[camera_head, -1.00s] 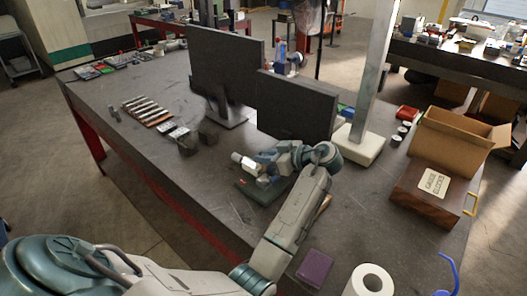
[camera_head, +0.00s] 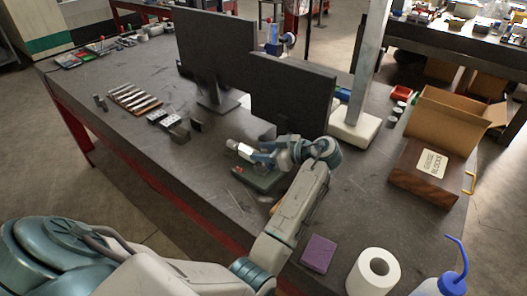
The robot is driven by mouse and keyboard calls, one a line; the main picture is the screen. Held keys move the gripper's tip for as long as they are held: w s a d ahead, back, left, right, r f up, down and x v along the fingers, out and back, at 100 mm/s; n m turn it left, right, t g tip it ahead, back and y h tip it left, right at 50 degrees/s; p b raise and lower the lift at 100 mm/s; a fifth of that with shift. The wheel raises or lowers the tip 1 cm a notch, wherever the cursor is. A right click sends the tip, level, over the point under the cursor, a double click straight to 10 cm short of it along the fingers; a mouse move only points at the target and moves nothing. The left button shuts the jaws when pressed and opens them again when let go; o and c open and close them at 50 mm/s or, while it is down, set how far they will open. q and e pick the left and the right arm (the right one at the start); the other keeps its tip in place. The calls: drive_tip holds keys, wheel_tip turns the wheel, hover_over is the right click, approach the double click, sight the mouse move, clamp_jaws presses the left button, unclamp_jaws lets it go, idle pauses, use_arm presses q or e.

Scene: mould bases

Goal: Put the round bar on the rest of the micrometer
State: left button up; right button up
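A low green base (camera_head: 262,181) stands on the dark table near its front edge, and looks like the base of the micrometer. A short silver cylindrical piece (camera_head: 238,147) shows just above and left of it. I cannot tell whether this is part of the micrometer or the round bar. My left gripper (camera_head: 258,157) is right over the base, against the silver piece in this view. Its fingertips are too small and covered to show whether they are open or shut. The arm hides the right side of the base. My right gripper is not in view.
Two dark monitors (camera_head: 291,97) stand behind the gripper. A pale post on a white foot (camera_head: 354,131) is to their right. Blocks (camera_head: 176,127) and a rack of bars (camera_head: 135,99) lie left. A purple sponge (camera_head: 319,253), paper roll (camera_head: 373,272) and wooden box (camera_head: 425,174) are right.

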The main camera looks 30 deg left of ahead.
use_arm(q)
drive_tip(key=s+v, duration=0.1)
drive_tip(key=v, duration=0.6)
drive_tip(key=shift+w+d, duration=0.25)
drive_tip(key=shift+w, duration=0.25)
